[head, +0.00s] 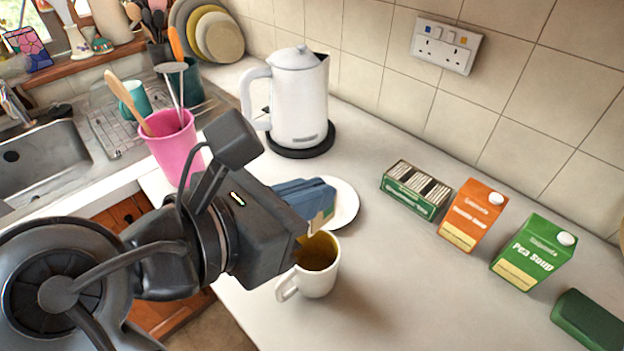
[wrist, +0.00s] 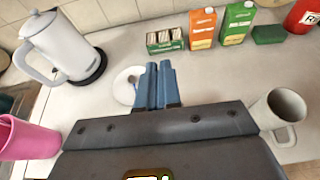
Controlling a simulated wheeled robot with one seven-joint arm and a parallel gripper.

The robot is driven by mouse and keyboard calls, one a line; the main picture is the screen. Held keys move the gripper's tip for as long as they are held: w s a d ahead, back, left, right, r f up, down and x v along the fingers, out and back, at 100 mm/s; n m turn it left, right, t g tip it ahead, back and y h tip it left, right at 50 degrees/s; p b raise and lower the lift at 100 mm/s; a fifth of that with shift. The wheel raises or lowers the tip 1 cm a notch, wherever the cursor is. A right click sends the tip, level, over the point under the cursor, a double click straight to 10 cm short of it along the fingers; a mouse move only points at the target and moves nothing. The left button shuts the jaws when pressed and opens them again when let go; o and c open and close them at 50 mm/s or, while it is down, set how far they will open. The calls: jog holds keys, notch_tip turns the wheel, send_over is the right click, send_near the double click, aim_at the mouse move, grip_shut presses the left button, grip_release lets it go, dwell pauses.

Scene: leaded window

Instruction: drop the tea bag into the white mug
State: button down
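My gripper (head: 322,196) has its blue fingers nearly together, and they also show in the wrist view (wrist: 159,68). A small tan piece, which looks like the tea bag (head: 319,224), shows at the lower side of the fingers; most of it is hidden. The white mug (head: 322,283) stands upright on the worktop, its rim partly behind my gripper in the head view. In the wrist view the mug (wrist: 282,106) is to the right of my fingers, apart from them. A white saucer (head: 346,204) lies just beyond the fingers.
A white kettle (head: 298,100) stands on its black base at the back. A pink utensil pot (head: 172,150) is at the left. A green tea box (head: 410,196), an orange carton (head: 472,217) and a green soup carton (head: 533,256) stand along the wall.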

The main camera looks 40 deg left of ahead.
notch_tip(320, 180, down, 4)
jog(key=b, duration=0.3)
jog(key=f+b, duration=0.1)
jog(key=b, duration=0.2)
jog(key=shift+f, duration=0.2)
jog(key=c, duration=1.8)
grip_release()
jog(key=o, duration=0.6)
jog(key=shift+c, duration=0.2)
jog(key=shift+s+r, duration=0.1)
send_near(309, 237)
jog(key=shift+w+d+r, duration=0.1)
jog(key=shift+w+r, duration=0.15)
jog(key=shift+w, duration=0.25)
jog(key=shift+w+r, duration=0.2)
jog(key=shift+w, duration=0.35)
